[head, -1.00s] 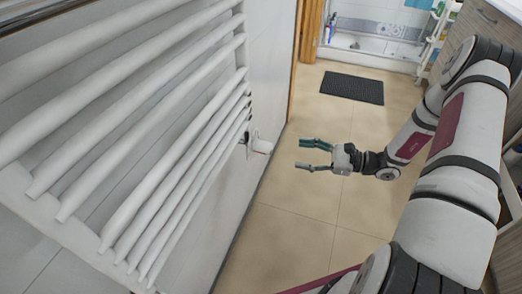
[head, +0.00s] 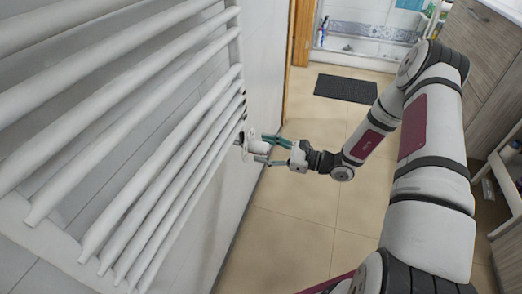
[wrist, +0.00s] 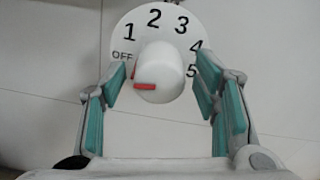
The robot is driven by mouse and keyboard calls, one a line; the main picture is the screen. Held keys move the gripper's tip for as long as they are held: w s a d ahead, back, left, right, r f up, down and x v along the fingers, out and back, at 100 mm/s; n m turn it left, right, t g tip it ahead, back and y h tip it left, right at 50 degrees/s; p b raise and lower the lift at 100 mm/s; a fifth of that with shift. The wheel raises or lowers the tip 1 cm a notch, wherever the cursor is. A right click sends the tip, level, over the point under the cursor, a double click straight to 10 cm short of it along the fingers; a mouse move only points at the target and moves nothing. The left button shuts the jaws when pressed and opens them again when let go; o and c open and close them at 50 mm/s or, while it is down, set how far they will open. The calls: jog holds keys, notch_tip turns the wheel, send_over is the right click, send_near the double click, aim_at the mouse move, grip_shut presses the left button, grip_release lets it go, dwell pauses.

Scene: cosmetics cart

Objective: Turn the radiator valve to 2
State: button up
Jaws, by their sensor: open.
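The radiator valve (head: 258,146) is a white knob at the side of the white towel radiator (head: 150,150). In the wrist view the knob (wrist: 160,66) stands before a white dial (wrist: 126,48) marked OFF, 1, 2, 3, 4, 5. A red pointer (wrist: 151,86) on the knob lies at its lower left, below the OFF mark. My gripper (head: 268,149) is open, with its teal fingers on either side of the knob. It also shows in the wrist view (wrist: 162,82). I cannot tell whether either finger touches the knob.
The radiator's bars fill the left of the head view, close to the wall. A dark mat (head: 345,88) lies on the beige tiled floor. A wooden cabinet (head: 490,60) and a white shelf stand at the right. The floor between is clear.

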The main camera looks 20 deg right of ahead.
jog(key=shift+x, duration=0.8)
jog(key=shift+c, duration=0.3)
jog(key=c, duration=1.1)
